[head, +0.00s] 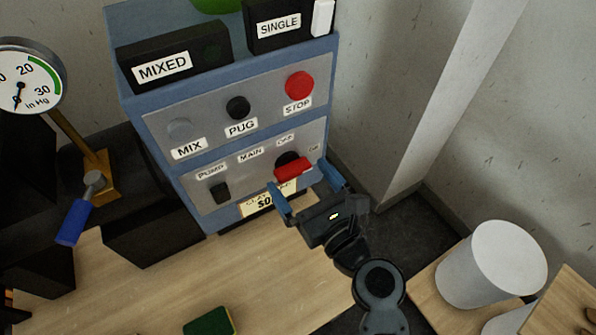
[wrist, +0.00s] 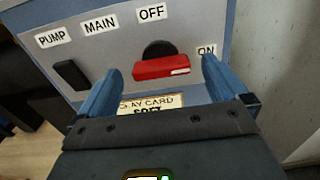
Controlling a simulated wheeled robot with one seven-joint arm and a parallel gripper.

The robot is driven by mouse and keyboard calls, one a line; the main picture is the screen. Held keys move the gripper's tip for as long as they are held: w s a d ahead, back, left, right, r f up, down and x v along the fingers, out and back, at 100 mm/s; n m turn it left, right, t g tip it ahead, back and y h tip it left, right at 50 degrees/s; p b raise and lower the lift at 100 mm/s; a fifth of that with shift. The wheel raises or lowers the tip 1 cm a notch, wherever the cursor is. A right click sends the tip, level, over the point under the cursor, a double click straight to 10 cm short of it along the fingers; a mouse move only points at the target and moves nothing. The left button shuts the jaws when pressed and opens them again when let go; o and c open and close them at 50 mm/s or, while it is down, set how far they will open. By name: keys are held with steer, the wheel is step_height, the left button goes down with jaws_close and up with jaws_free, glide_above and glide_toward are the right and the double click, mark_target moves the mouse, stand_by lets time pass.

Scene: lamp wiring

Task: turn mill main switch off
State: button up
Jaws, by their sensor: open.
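The main switch (head: 292,169) is a red handle on a black round base, on the lower panel of the blue control box. In the wrist view the red handle (wrist: 161,67) lies nearly level, its white-marked end towards the ON label (wrist: 206,51). The OFF label (wrist: 151,12) is above the base. My gripper (head: 311,190) is in front of the switch. Its blue fingers (wrist: 160,88) are open, one on each side of the handle, with gaps showing between them and it. I cannot tell the exact depth between fingertips and handle.
The pump switch (wrist: 70,75) is left of the main switch. Above are a red STOP button (head: 299,86), a black PUG button (head: 238,108) and a MIX button (head: 179,129). A gauge (head: 30,75) and blue-handled valve (head: 73,222) stand left. A white cylinder (head: 490,265) stands right.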

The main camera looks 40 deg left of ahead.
mark_target(292, 168)
steer(key=shift+x, duration=1.1)
steer(key=c, duration=1)
steer(key=shift+o, duration=0.2)
